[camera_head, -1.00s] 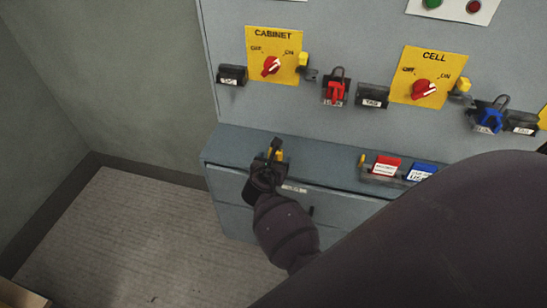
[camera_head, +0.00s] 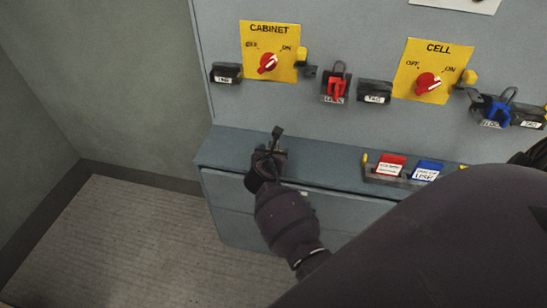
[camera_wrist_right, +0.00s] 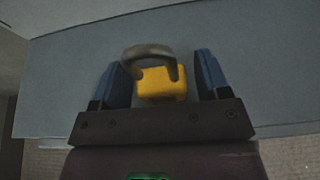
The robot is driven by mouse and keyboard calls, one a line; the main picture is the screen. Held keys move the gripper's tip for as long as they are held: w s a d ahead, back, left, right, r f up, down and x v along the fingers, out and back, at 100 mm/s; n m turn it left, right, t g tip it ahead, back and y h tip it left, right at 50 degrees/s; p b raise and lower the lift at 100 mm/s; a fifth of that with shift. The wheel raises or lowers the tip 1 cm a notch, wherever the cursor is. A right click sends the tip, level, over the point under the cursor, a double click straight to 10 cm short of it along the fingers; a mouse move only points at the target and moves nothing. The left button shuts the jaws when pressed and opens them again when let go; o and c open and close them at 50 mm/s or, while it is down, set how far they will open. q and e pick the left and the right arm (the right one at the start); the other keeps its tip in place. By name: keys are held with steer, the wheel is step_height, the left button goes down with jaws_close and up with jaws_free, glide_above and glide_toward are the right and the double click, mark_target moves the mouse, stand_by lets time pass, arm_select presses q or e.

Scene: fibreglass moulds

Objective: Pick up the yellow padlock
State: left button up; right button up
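The yellow padlock (camera_wrist_right: 162,84) with its dark grey shackle shows in the right wrist view, on the blue-grey ledge surface. My right gripper (camera_wrist_right: 162,80) is open, with one blue finger on each side of the padlock. A gap shows between the padlock and each finger, so they look apart. In the head view, my right gripper (camera_head: 273,146) is over the ledge of the cabinet (camera_head: 330,160) and hides the padlock. My left gripper is not in view.
The panel above carries a yellow CABINET switch plate (camera_head: 270,42), a yellow CELL switch plate (camera_head: 424,82), a red padlock (camera_head: 336,89) and a blue padlock (camera_head: 495,110). A holder with red tags (camera_head: 390,165) and blue tags (camera_head: 427,170) sits right on the ledge.

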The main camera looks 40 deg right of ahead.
steer(key=c, duration=0.8)
